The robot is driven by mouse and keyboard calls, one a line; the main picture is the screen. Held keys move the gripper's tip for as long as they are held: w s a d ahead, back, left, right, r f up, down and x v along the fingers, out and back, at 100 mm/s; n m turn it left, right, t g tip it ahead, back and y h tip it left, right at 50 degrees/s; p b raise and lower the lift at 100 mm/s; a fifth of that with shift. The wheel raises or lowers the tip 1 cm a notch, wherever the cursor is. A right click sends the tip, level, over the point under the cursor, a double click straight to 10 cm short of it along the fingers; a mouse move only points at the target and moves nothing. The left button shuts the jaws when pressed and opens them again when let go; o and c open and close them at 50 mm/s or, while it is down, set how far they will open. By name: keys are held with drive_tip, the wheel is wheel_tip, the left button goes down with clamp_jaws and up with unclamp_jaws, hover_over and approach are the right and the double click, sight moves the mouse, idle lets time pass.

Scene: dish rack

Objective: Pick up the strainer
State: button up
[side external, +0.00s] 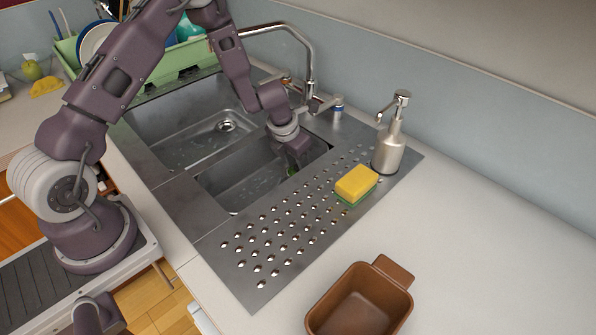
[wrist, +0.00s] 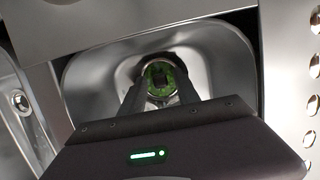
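The strainer (wrist: 176,72) is a small round green piece with a dark middle. In the wrist view it sits at the drain of the smaller sink basin, straight ahead of my gripper (wrist: 161,88). My two fingers stand apart, one on each side of it in the picture; I cannot tell whether they touch it. In the side view my gripper (side external: 296,160) reaches down into the smaller basin (side external: 232,190). Only a trace of green shows by the fingers there, and the strainer is mostly hidden.
The basin walls surround my gripper closely. The faucet (side external: 308,60) stands behind. A yellow-green sponge (side external: 356,183) and a soap dispenser (side external: 389,145) are on the perforated drainboard (side external: 285,235). A brown dish (side external: 362,300) is in front. A green dish rack (side external: 66,50) stands at the back left.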

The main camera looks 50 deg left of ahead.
clamp_jaws()
drive_tip(key=shift+r, duration=0.1)
